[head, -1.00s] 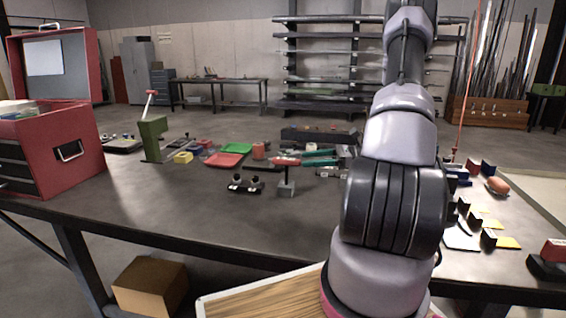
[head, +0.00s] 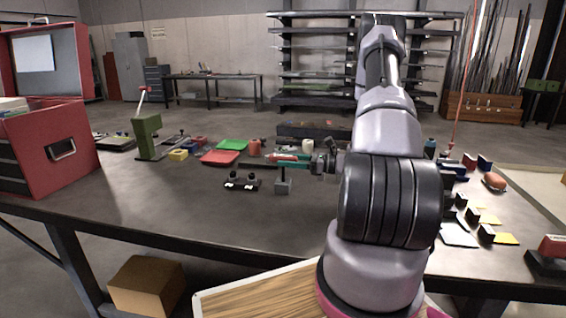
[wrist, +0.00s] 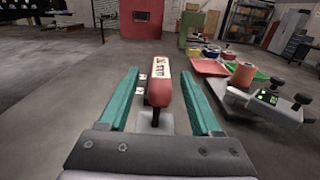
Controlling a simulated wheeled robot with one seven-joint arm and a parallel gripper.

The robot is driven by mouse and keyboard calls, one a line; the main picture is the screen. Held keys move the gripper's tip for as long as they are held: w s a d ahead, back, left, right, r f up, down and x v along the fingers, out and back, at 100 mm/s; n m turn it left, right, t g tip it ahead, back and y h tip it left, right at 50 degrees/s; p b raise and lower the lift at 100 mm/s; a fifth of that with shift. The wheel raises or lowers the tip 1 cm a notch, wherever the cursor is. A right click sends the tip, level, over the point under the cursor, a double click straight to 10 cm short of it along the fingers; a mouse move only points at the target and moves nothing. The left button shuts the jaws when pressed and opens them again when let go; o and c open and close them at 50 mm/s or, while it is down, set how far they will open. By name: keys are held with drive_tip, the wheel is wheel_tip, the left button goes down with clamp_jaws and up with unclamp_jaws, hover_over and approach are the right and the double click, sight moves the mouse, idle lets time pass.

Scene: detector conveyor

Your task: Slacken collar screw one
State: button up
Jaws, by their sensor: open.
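A red-handled tool with a white label (wrist: 161,85) sits on a small grey stand (head: 283,187). In the wrist view it lies between the two teal fingers of my gripper (wrist: 160,84), with space showing on both sides. In the head view my gripper (head: 288,159) reaches in from the right at the height of the red handle. The fingers are open. I cannot tell which screw is one.
Red and green trays (head: 220,158) and a red cylinder (head: 254,148) lie behind the block. A green post (head: 147,136) and a red toolbox (head: 50,150) stand to the left. Several small blocks and coloured pads lie at the right. The table front is clear.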

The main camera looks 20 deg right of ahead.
drive_tip(key=shift+x, duration=0.8)
clamp_jaws()
drive_tip(key=shift+r, duration=0.1)
